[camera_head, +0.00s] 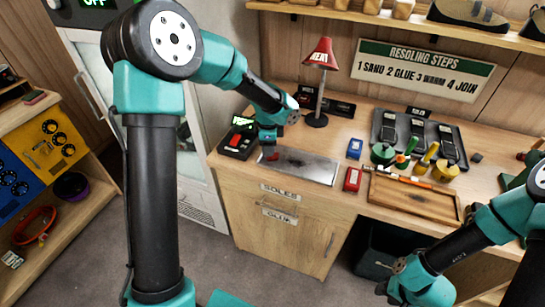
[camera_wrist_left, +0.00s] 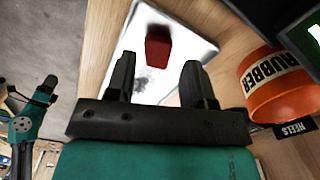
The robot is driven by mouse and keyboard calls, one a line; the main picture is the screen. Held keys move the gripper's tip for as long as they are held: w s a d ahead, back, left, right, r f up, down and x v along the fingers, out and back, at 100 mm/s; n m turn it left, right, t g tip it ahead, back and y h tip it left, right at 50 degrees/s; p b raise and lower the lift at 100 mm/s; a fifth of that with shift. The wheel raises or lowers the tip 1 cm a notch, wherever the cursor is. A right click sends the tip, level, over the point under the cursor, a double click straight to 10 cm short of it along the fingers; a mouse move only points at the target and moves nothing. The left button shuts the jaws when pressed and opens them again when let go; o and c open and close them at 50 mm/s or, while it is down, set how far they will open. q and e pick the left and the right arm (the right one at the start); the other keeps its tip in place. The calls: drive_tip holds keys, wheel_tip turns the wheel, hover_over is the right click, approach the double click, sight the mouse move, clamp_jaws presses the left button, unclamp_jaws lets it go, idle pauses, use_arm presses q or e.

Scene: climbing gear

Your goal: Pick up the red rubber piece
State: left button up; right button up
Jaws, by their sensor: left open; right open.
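The red rubber piece (camera_wrist_left: 158,47) is a small dark red block lying on the pale metal plate (camera_wrist_left: 188,40), seen in the left wrist view. In the head view a bit of the red piece (camera_head: 273,155) shows on the plate (camera_head: 315,168), just below my left gripper (camera_head: 268,138). In the left wrist view my left gripper (camera_wrist_left: 157,68) is open and empty, its two fingers spread with the red piece ahead of the gap. My right gripper (camera_head: 384,287) is low at the front right, away from the plate; its fingers are small and dark.
An orange tub (camera_wrist_left: 272,95) marked RUBBER stands beside the plate. A black device (camera_head: 240,140), a red lamp (camera_head: 320,55), a blue block (camera_head: 355,148), a red block (camera_head: 352,180) and a wooden tray (camera_head: 412,199) share the bench (camera_head: 375,115). Shoes sit on the shelf above.

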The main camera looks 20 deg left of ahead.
use_arm(q)
drive_tip(key=shift+f, duration=1.95)
drive_tip(key=shift+d, duration=0.1)
drive_tip(key=shift+c, duration=0.2)
drive_tip(key=c, duration=0.6)
